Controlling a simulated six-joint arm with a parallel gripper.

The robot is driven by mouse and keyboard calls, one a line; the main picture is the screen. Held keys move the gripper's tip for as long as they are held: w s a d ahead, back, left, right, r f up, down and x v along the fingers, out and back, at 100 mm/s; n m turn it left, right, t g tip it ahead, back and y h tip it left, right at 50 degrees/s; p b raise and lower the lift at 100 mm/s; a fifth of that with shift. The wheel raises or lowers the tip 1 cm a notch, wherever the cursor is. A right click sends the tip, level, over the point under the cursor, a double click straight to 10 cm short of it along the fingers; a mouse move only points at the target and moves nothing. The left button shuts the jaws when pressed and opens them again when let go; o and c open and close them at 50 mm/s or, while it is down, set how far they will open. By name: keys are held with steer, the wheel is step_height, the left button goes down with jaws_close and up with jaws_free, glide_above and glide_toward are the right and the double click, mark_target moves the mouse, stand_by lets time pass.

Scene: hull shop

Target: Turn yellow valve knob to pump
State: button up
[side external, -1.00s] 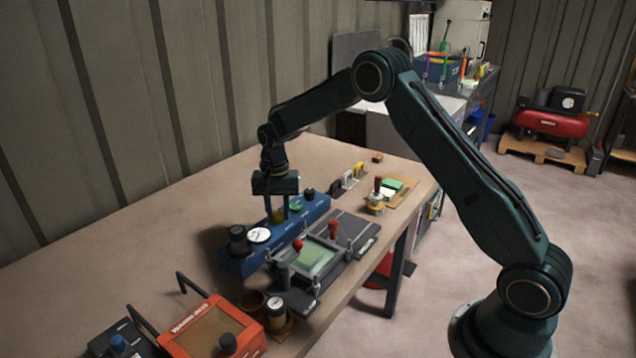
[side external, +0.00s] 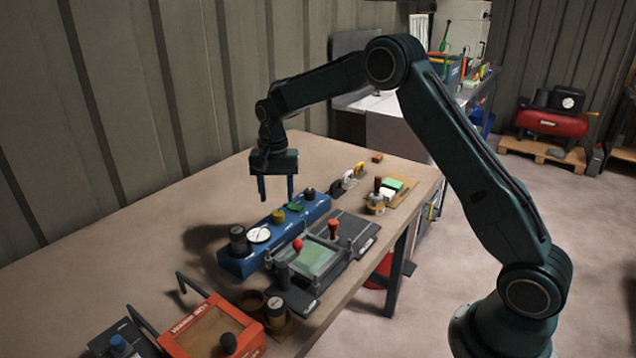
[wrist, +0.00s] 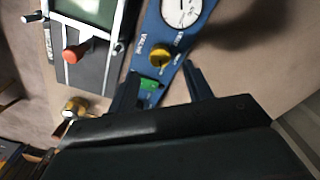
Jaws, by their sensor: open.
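The yellow valve knob (side external: 278,216) stands on the blue panel (side external: 238,264), between the white round gauge (side external: 259,235) and a green part (side external: 295,207). My gripper (side external: 276,199) is open and empty, its fingers pointing down above and behind the panel, clear of the knob. In the wrist view the yellow knob (wrist: 160,56) is uncovered, ahead of the open fingertips of my gripper (wrist: 164,72). Lettering shows on the panel beside the knob, but the small print is too blurred to read in full.
A grey fixture with a pale green plate (side external: 312,257) and red knobs (side external: 332,229) stands in front of the panel. A black cylinder (side external: 238,240) and a dark knob (side external: 309,193) sit at the panel's ends. An orange box (side external: 205,325) is at front left. The table behind is bare.

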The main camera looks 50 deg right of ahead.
mark_target(278, 212)
step_height(278, 212, up, 8)
steer(key=shift+r, duration=0.15)
stand_by(0.6)
steer(key=s+a+r+n+t, duration=0.1)
steer(key=s+a+r+n, duration=0.15)
steer(key=s+r, duration=0.5)
steer(key=s+a+r+n+t, duration=0.25)
steer(key=s+r, duration=0.25)
steer(key=s, duration=0.5)
steer(key=s+f+n+t, duration=0.1)
steer(key=s+f+n, duration=0.1)
steer(key=s, duration=0.7)
steer(key=s+a+f+n+t, duration=0.1)
steer(key=s+f+n, duration=0.1)
steer(key=s, duration=0.8)
steer(key=shift+s+a+f+n, duration=0.2)
steer(key=shift+a+n, duration=0.05)
steer(key=shift+n, duration=0.55)
